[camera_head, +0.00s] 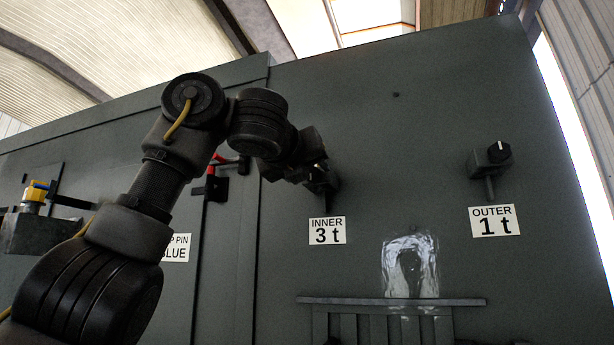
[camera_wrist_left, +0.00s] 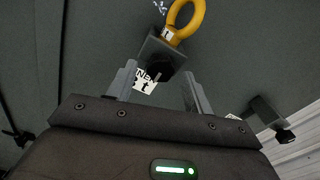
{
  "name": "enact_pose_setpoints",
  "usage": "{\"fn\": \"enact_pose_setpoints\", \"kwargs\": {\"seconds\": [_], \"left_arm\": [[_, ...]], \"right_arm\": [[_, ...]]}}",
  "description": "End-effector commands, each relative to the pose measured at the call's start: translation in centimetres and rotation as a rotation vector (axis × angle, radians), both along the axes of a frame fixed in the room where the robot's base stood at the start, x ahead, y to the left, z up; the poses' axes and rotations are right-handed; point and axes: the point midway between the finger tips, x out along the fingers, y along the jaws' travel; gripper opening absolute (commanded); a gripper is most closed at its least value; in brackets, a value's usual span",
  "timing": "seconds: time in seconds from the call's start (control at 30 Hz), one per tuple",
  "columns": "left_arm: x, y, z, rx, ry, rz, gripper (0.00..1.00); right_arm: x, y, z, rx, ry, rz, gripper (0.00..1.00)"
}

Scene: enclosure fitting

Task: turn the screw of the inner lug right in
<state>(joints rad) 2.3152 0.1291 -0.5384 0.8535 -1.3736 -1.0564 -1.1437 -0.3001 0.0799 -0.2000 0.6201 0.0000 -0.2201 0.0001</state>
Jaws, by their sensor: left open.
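The inner lug, a dark block on the panel, is almost wholly hidden behind my left gripper (camera_head: 322,180) in the head view, above the "INNER 3 t" label (camera_head: 327,231). The left wrist view shows the inner lug's grey block (camera_wrist_left: 158,47) with a yellow ring (camera_wrist_left: 187,18) at its far end. Its black screw head (camera_wrist_left: 158,71) faces my left gripper (camera_wrist_left: 160,76). The gripper is open, with one finger on each side of the screw head; I cannot tell whether they touch it. My right gripper is not in view.
The outer lug (camera_head: 488,160) with its black knob stands to the right above the "OUTER 1 t" label (camera_head: 495,221). A slatted ledge (camera_head: 390,301) juts out below.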

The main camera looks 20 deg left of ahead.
Motion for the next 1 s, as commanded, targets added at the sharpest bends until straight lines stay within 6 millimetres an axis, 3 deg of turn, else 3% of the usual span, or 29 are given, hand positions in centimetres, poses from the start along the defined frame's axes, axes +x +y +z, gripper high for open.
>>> {"fn": "enact_pose_setpoints", "kwargs": {"seconds": [0.2, 0.5, 1.0], "left_arm": [[-4.2, 0.2, -0.8, 0.000, -0.004, 0.000, 0.51], [-8.7, 0.5, -0.4, 0.001, -0.003, 0.000, 0.51], [-9.7, 0.6, 0.0, 0.002, -0.002, 0.000, 0.51]], "right_arm": [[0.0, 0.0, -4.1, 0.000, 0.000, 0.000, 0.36], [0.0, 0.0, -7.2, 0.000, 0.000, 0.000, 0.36], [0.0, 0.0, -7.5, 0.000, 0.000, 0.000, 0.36]]}}
